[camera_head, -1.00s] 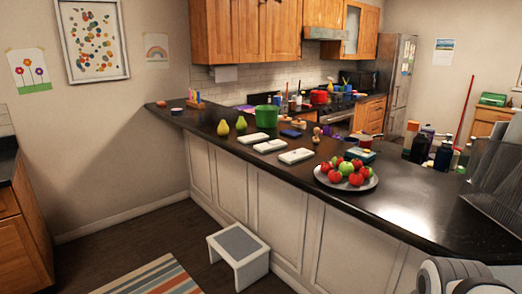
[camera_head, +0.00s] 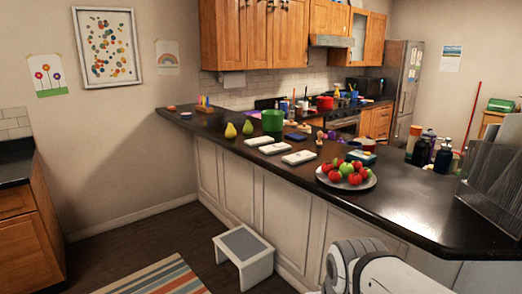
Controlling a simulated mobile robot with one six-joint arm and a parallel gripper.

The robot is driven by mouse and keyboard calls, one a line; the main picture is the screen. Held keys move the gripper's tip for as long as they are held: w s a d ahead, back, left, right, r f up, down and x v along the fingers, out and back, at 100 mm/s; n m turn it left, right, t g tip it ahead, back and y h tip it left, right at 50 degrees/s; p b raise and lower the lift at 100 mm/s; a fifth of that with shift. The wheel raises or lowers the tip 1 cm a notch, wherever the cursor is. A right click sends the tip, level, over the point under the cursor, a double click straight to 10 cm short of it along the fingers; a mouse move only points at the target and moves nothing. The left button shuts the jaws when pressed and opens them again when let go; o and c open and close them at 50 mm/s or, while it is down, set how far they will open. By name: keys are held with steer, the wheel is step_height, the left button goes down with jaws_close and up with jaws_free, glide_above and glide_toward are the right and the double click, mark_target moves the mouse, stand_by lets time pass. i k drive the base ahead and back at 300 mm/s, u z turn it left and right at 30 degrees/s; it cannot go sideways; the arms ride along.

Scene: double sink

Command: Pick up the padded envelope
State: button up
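I cannot clearly make out a padded envelope. A white, rounded part of my arm (camera_head: 365,268) shows at the bottom right, in front of the counter's panelled side. My gripper's fingers are not in view.
A plate of red and green fruit (camera_head: 346,184) stands on the counter, with a clear file rack (camera_head: 492,190) at its right end. Pears (camera_head: 231,131) and a green pot (camera_head: 272,120) stand farther back. A step stool (camera_head: 243,254) is on the floor beside a striped rug (camera_head: 160,278).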

mark_target(272, 148)
steer(key=u, duration=0.5)
steer(key=i, duration=2.15)
steer(key=z, duration=0.6)
steer(key=k, duration=0.7)
steer(key=z, duration=0.2)
steer(key=i, duration=0.7)
steer(key=u, duration=0.15)
